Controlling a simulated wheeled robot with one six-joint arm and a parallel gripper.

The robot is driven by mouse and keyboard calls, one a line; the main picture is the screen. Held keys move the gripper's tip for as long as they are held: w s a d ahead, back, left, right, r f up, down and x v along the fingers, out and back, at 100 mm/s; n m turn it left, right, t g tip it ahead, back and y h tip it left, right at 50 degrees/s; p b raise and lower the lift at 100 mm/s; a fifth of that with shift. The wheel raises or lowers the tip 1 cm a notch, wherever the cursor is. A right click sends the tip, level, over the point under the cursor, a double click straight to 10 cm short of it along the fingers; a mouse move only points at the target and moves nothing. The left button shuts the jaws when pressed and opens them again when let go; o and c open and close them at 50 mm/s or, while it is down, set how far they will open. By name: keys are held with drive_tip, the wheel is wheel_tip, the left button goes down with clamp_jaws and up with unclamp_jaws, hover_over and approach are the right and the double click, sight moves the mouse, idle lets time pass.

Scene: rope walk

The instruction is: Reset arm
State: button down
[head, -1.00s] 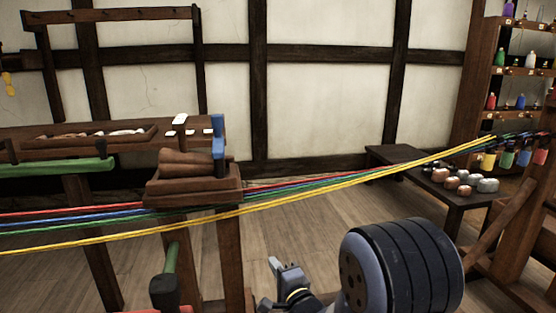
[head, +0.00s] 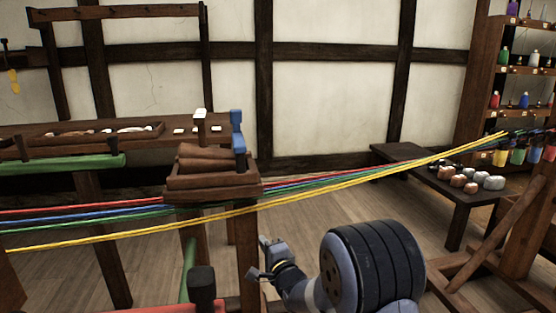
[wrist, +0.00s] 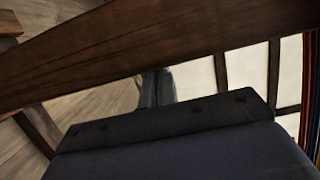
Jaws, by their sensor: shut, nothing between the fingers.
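My gripper (head: 264,254) is low in the middle of the head view, below the coloured ropes and just right of the rope stand's post. In the wrist view my gripper (wrist: 157,86) shows its two fingers close together, shut with nothing held. A dark wooden beam (wrist: 90,50) crosses the wrist view and partly hides the area near the fingertips. The ropes (head: 340,177), in red, blue, green and yellow, stretch across the head view above my arm. They also show at the wrist view's right edge (wrist: 310,90).
A wooden block stand (head: 213,185) carries the ropes left of my gripper. A green-handled tool (head: 189,262) stands at lower left. A low dark bench (head: 450,188) with several stones is at right, near bottle shelves (head: 515,75). Floor (head: 345,208) is clear behind my arm.

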drive_tip(key=w+d+p, duration=0.2)
drive_tip(key=d+p, duration=0.1)
drive_tip(key=d, duration=0.7)
drive_tip(key=p+v, duration=0.1)
drive_tip(key=v, duration=0.8)
drive_tip(key=shift+s, duration=0.45)
drive_tip(key=shift+a+r, duration=0.1)
